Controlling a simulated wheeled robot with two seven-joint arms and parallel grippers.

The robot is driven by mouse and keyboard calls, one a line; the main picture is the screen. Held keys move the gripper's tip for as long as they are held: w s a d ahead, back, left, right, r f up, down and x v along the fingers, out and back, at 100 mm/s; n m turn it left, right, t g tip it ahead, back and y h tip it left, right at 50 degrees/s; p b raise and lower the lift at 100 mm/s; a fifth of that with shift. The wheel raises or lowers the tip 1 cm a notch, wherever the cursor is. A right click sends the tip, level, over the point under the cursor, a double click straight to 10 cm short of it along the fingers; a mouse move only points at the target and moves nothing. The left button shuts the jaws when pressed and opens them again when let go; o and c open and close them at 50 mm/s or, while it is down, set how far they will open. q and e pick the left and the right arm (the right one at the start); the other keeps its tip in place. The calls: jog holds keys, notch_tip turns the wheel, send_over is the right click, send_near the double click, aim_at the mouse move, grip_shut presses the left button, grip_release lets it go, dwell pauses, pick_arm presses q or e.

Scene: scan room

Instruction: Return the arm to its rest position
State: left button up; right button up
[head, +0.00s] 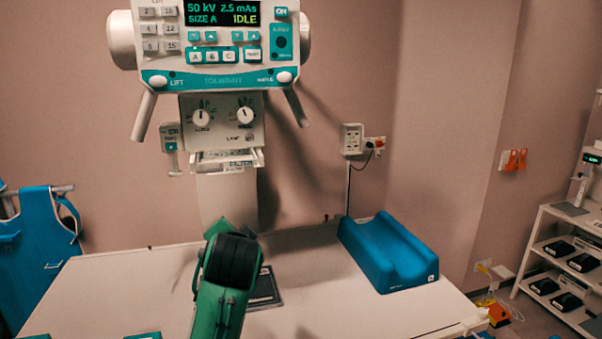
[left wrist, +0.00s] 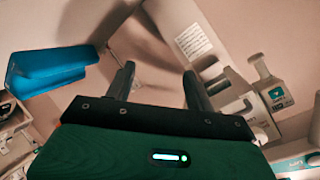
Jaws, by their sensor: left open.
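My left arm, green with a black joint, rises over the front middle of the white table (head: 130,285) in the head view. Its fingers are hidden behind the arm there. In the left wrist view my left gripper (left wrist: 158,84) shows two dark fingers spread apart, with nothing between them. The wall and parts of the X-ray unit lie beyond the fingers. My right gripper is not in view.
The X-ray unit's control head (head: 225,45) hangs above the table's back edge. A blue grooved block (head: 390,252) sits at the table's right. A dark flat panel (head: 265,290) lies partly behind my arm. A blue apron (head: 42,245) hangs left; a shelf rack (head: 560,265) stands right.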

pick_arm(q)
jog(key=s+a+f+n+g+h, duration=0.1)
jog(key=s+a+f+g, duration=0.1)
jog(key=s+f, duration=0.45)
jog(key=s+a+f+n+g, duration=0.15)
jog(key=s+f, duration=0.25)
jog(key=f, duration=0.6)
jog(key=s+a+f+n+g+h, duration=0.1)
jog(key=s+a+f, duration=0.1)
jog(key=s+f, duration=0.55)
jog(key=s+a+f+n+g, duration=0.1)
jog(key=s+f+g, duration=0.1)
jog(key=s+f, duration=0.35)
jog(key=s+a+f+g+h, duration=0.1)
jog(key=s+f, duration=0.1)
jog(key=s, duration=0.7)
jog(key=s+a+f+n+g, duration=0.1)
jog(key=s+f+g, duration=0.1)
jog(key=s+f, duration=0.35)
notch_tip(320, 180, down, 28)
jog(key=s+g, duration=0.1)
jog(key=s, duration=0.1)
jog(key=s+a+f, duration=0.1)
jog(key=s+f, duration=0.8)
jog(key=f, duration=0.1)
jog(key=s+a+f+g, duration=0.1)
jog(key=s+a+f, duration=0.1)
jog(key=s+f, duration=0.8)
jog(key=shift+a+f, duration=0.3)
jog(key=shift+f, duration=0.25)
